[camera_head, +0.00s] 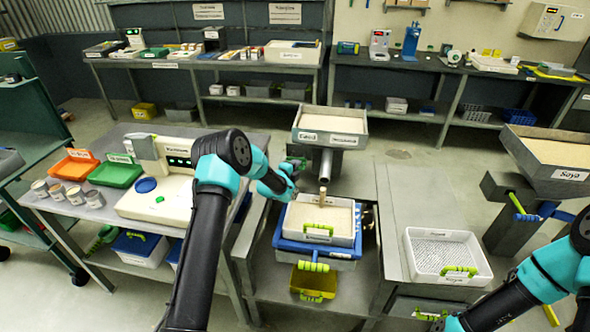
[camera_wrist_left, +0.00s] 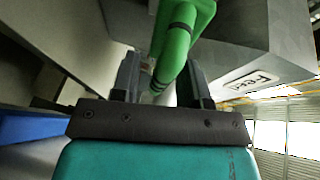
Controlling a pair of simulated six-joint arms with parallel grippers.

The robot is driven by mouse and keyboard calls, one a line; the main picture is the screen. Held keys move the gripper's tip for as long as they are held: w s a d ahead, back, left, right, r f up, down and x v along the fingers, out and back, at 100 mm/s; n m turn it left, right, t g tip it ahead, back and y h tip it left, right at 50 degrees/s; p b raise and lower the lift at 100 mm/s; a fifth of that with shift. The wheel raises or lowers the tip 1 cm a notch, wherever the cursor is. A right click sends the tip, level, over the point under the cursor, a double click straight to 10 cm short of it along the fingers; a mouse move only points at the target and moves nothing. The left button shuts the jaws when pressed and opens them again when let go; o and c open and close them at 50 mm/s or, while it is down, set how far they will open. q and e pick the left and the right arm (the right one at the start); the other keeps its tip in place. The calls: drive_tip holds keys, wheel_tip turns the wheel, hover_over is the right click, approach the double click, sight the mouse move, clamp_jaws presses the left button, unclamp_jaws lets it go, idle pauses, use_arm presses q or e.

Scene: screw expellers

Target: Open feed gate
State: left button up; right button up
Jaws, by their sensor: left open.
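The feed hopper (camera_head: 331,127), a grey bin of pale material, stands behind the middle station with a spout (camera_head: 326,165) at its front. In the left wrist view its labelled wall (camera_wrist_left: 240,62) is at the right. A green gate handle (camera_wrist_left: 180,35) comes down between the fingers of my left gripper (camera_wrist_left: 160,82). The fingers are open on either side of it; contact is unclear. In the head view my left gripper (camera_head: 292,172) is left of the spout and partly hides the handle. My right arm's end (camera_head: 450,323) is at the bottom edge, its fingers not clear.
Below the spout a white tray (camera_head: 317,243) of pale material sits on a blue holder. A white perforated tray (camera_head: 409,262) is on the right bench. The soya hopper (camera_head: 560,187) stands at far right. A white machine (camera_head: 150,203), cups and colored bins fill the left table.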

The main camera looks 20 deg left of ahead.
use_arm(q)
drive_tip(key=v, duration=1.2)
drive_tip(key=shift+r, duration=0.1)
